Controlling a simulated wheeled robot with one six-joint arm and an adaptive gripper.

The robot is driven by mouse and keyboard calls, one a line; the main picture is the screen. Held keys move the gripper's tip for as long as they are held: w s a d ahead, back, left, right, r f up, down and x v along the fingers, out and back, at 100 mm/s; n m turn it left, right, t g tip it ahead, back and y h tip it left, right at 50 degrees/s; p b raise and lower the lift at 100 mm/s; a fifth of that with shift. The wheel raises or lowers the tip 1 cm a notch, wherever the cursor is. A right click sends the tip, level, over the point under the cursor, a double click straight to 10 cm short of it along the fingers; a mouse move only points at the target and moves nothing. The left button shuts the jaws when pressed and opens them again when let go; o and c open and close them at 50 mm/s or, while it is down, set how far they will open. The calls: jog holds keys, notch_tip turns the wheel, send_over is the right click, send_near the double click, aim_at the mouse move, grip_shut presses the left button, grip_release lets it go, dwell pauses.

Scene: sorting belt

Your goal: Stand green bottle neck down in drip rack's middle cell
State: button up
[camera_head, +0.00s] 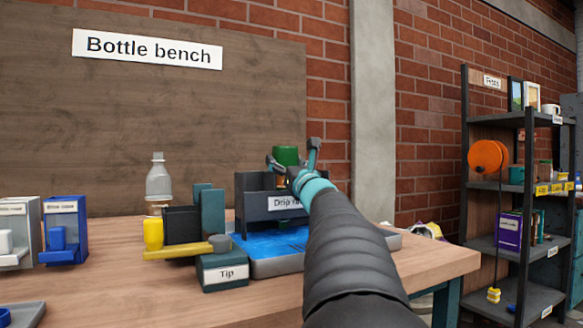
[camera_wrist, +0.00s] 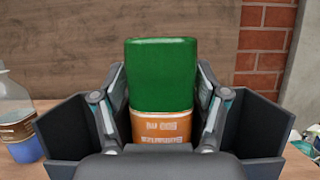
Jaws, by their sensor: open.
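The green bottle (camera_head: 286,154) shows above the dark drip rack (camera_head: 262,207), with its broad green end up. In the wrist view the bottle (camera_wrist: 162,75) looks upright, with an orange label (camera_wrist: 162,127) below the green part. Its neck is hidden. It appears to be in the middle cell, with a dark rack wall on each side in the wrist view. My gripper (camera_head: 293,160) is open at the rack, one finger on either side of the bottle. The fingers look close to its sides; I cannot tell whether they touch.
The rack stands by a blue-lined tray (camera_head: 266,246). A green block labelled Tip (camera_head: 222,272) with a yellow bar (camera_head: 180,251) lies left of it. A clear bottle (camera_head: 159,181) stands behind. Blue (camera_head: 66,230) and grey dispensers are further left. A shelf (camera_head: 520,190) is right.

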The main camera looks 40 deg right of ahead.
jog(key=v, duration=1.2)
dwell(0.4)
